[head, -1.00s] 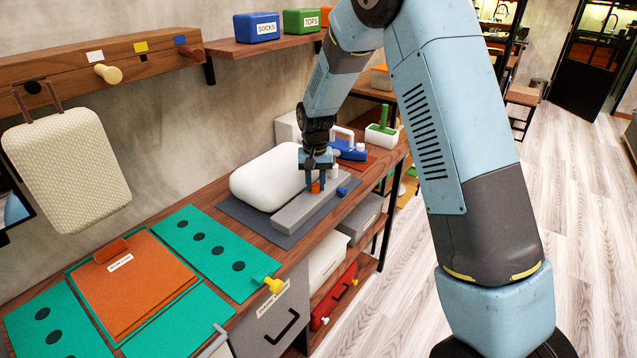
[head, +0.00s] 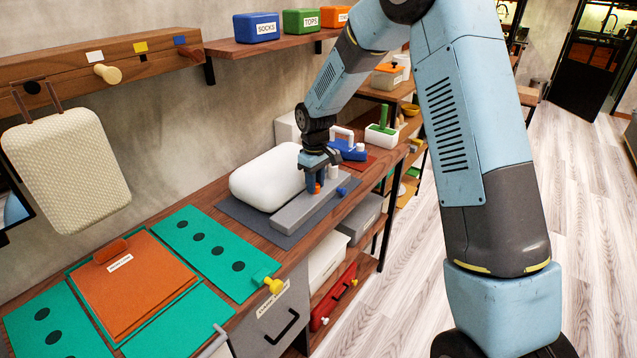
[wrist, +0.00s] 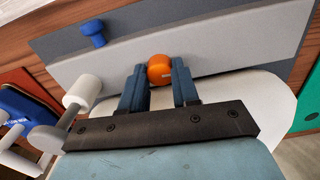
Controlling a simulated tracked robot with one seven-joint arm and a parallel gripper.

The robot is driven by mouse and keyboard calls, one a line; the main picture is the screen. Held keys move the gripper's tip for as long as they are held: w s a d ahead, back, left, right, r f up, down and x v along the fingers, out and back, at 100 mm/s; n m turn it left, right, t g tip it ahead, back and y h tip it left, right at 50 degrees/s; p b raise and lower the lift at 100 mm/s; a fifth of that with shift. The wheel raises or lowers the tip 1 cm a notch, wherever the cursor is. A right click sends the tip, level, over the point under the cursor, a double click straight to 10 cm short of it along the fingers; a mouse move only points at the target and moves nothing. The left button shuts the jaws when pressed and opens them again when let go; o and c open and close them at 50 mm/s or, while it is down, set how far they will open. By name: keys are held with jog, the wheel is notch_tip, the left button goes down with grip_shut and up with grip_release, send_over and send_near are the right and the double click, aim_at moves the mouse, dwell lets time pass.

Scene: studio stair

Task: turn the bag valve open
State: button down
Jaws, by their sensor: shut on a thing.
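The bag valve is a small orange knob (head: 316,187) on a long grey bar (head: 290,215) beside a white, pillow-like bag (head: 268,176). In the wrist view the orange knob (wrist: 159,69) sits between my two blue fingertips, and the white bag (wrist: 240,100) lies partly under my gripper. My gripper (head: 316,185) points down and is shut on the orange knob. The fingers hide part of the knob in the head view. I cannot tell the valve's turned position.
A blue knob (head: 342,191) and a white post (head: 333,171) are on or near the bar. A blue-and-white tool (head: 350,150) stands behind. Green panels and an orange board (head: 140,285) lie at the left. A shelf with labelled boxes hangs above.

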jog(key=shift+a+n, duration=0.1)
jog(key=shift+n, duration=0.4)
jog(key=c, duration=1.1)
grip_release()
jog(key=shift+r, duration=0.1)
notch_tip(320, 180, up, 14)
jog(key=shift+f, duration=0.25)
